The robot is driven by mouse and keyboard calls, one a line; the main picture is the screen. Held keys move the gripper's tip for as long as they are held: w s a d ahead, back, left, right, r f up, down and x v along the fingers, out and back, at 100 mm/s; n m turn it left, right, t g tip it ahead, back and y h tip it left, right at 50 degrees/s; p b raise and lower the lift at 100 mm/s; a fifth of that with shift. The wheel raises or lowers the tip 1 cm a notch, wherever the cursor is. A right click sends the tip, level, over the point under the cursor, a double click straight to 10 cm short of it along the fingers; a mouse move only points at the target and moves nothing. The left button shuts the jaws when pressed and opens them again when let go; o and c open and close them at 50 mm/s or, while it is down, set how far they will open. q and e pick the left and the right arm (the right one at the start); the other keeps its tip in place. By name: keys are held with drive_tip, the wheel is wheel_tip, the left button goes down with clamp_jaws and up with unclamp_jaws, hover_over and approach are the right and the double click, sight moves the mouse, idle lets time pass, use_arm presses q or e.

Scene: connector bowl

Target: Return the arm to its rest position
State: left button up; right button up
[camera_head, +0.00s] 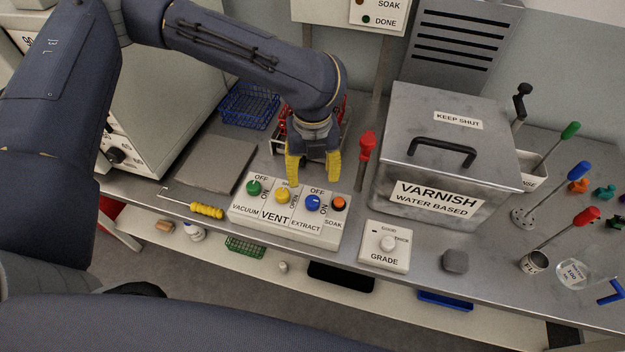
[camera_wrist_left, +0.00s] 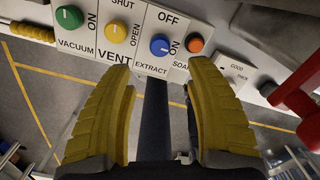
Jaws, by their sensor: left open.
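My left gripper (camera_head: 314,170) has yellow fingers, spread open and empty. In the head view it hangs just behind the control panel (camera_head: 245,211), pointing down. The panel carries a green vacuum knob (camera_head: 254,187), a yellow vent knob (camera_head: 283,195), a blue extract knob (camera_head: 313,203) and an orange soak button (camera_head: 339,203). In the left wrist view the open fingers (camera_wrist_left: 164,75) show below the panel, with the blue knob (camera_wrist_left: 160,45) beyond the gap between them. My left arm reaches in from the upper left. My right gripper is not in view.
A red-handled lever (camera_head: 366,147) stands right of the gripper. A large metal varnish box (camera_head: 450,165) stands beyond it. A blue wire basket (camera_head: 249,105) sits behind left.

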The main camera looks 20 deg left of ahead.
use_arm(q)
drive_tip(key=shift+r, duration=0.3)
